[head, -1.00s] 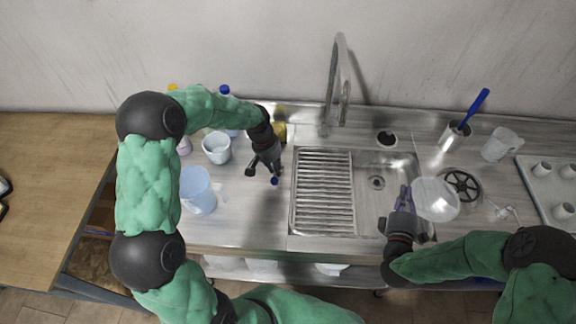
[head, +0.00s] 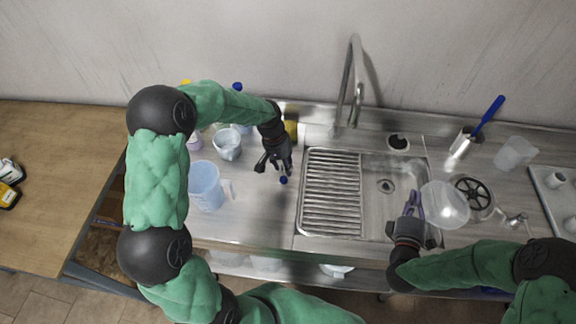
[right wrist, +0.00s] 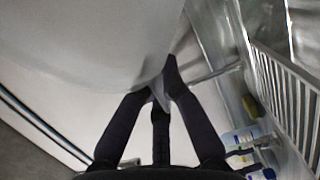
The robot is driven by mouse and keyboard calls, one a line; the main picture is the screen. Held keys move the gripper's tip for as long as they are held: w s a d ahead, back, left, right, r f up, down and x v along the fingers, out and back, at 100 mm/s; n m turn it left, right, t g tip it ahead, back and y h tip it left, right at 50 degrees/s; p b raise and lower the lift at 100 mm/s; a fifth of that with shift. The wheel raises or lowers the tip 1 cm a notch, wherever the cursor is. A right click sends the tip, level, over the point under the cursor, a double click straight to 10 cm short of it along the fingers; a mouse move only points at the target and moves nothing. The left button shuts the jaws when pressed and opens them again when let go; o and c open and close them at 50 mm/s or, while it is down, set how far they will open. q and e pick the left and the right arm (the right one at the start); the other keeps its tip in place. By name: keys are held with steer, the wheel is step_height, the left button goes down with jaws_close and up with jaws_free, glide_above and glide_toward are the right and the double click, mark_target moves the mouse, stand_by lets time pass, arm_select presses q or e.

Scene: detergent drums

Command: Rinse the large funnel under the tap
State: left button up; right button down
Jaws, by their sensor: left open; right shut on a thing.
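The large funnel (head: 445,205) is translucent white and shows its round wide part over the right edge of the sink basin. My right gripper (head: 414,206) is shut on it at its left side. In the right wrist view the funnel (right wrist: 90,45) fills the upper left, and its narrow part is between the fingers (right wrist: 160,90). The tap (head: 356,75) stands behind the sink, up and to the left of the funnel. The basin (head: 385,170) below looks empty. My left gripper (head: 275,165) is open above the counter left of the drainboard, with a small blue thing by its tips.
The ribbed drainboard (head: 332,190) lies left of the basin. A measuring jug (head: 204,187) and a white beaker (head: 227,145) stand on the left. A black wheel-like part (head: 472,192), a steel cup with a blue-handled brush (head: 487,117) and a clear jug (head: 515,152) are on the right.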

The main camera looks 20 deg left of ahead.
arm_select(q)
step_height(320, 180, up, 11)
steer(key=a, duration=0.2)
steer(key=shift+s+f, duration=0.15)
steer(key=shift+s, duration=0.15)
arm_select(e)
steer(key=shift+r, duration=0.15)
